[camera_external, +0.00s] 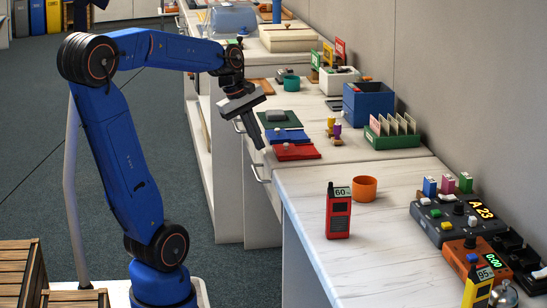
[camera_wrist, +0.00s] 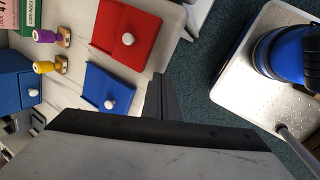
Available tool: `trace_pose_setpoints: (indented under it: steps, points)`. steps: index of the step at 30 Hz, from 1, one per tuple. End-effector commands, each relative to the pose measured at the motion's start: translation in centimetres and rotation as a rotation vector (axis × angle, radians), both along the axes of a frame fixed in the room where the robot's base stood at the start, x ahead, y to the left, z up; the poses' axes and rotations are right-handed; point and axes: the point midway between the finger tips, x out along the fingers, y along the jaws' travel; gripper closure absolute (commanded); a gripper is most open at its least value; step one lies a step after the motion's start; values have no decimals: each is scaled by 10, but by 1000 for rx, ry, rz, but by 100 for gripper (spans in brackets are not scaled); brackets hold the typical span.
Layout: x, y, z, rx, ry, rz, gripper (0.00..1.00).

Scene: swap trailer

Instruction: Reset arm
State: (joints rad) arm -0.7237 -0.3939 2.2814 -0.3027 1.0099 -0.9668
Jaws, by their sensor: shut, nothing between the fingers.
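My blue arm reaches from its base at the lower left toward the counter in the external view. My gripper (camera_external: 258,143) points down and is shut and empty. It hangs by the counter's front edge, close to the red tray with a white knob (camera_external: 296,151). In the wrist view the gripper's dark fingers (camera_wrist: 161,95) show at the middle, apart from the red tray (camera_wrist: 127,32) and the blue tray (camera_wrist: 108,88). Nothing is held.
A red handheld device reading 60 (camera_external: 339,212) and an orange cup (camera_external: 364,188) stand on the near counter (camera_external: 300,185). A blue box (camera_external: 368,103) and a green card rack (camera_external: 392,134) stand farther back. Wooden crates (camera_external: 22,272) sit at lower left. Grey floor (camera_external: 50,130) is open.

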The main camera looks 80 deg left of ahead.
Motion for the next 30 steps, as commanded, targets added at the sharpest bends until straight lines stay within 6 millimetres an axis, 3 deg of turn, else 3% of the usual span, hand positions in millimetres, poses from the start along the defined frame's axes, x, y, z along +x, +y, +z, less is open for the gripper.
trace_pose_setpoints:
  steps: [3, 18, 30]
  points:
    - [-3, -28, -1, 62, 1, -159, 100]
    - [-37, -126, -15, 347, -6, -875, 100]
    - [-81, -182, -34, 621, -42, -1501, 100]
